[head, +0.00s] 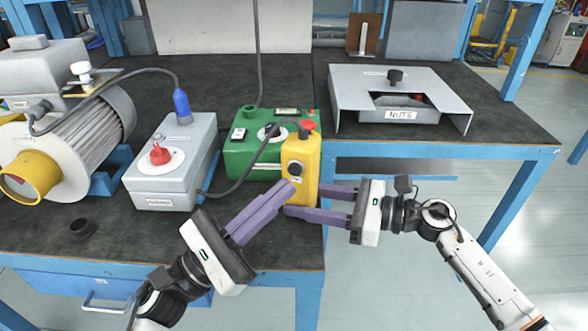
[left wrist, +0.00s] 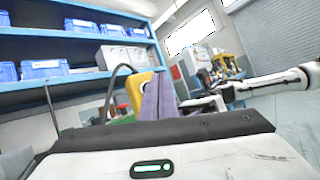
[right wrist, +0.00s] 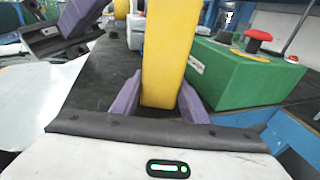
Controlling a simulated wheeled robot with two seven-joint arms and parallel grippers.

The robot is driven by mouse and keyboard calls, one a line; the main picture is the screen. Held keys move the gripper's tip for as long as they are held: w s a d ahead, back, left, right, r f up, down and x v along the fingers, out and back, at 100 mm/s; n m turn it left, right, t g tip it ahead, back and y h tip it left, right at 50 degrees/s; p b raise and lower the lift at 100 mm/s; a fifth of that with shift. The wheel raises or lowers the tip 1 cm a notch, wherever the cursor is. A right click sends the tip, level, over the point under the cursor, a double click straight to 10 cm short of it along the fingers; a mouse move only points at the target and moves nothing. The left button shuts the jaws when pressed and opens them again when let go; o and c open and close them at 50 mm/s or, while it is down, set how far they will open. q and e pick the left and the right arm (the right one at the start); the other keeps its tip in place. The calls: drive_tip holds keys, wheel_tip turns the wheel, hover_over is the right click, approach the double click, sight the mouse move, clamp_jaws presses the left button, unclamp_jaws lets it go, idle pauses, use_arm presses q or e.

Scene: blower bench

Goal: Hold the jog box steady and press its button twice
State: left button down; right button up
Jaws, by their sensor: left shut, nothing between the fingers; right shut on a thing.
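In the left wrist view the fingers (left wrist: 158,98) cover part of the box (left wrist: 136,90).
A green control box (head: 250,150) stands behind the jog box. A grey box (head: 175,180) with a red knob, a blower motor (head: 80,125) and a black ring (head: 83,228) are to the left. A grey NUTS tray (head: 440,95) is at right. Open floor lies right of the bench edge.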

use_arm(q)
drive_tip(key=shift+w+d, duration=0.25)
drive_tip(key=shift+w, duration=0.4)
drive_tip(key=shift+w, duration=0.15)
idle(1.5)
drive_tip(key=shift+w+d, duration=0.1)
drive_tip(key=shift+w, duration=0.15)
drive_tip(key=shift+w+d, duration=0.1)
drive_tip(key=shift+w, duration=0.25)
idle(0.7)
drive_tip(key=shift+s, duration=0.15)
drive_tip(key=shift+s+a, duration=0.25)
drive_tip(key=shift+s, duration=0.4)
drive_tip(key=shift+s+a, duration=0.25)
drive_tip(key=shift+s, duration=0.55)
drive_tip(key=shift+s+a, duration=0.25)
drive_tip(key=shift+s, duration=0.55)
drive_tip(key=shift+s+a, duration=0.25)
drive_tip(key=shift+s, duration=0.55)
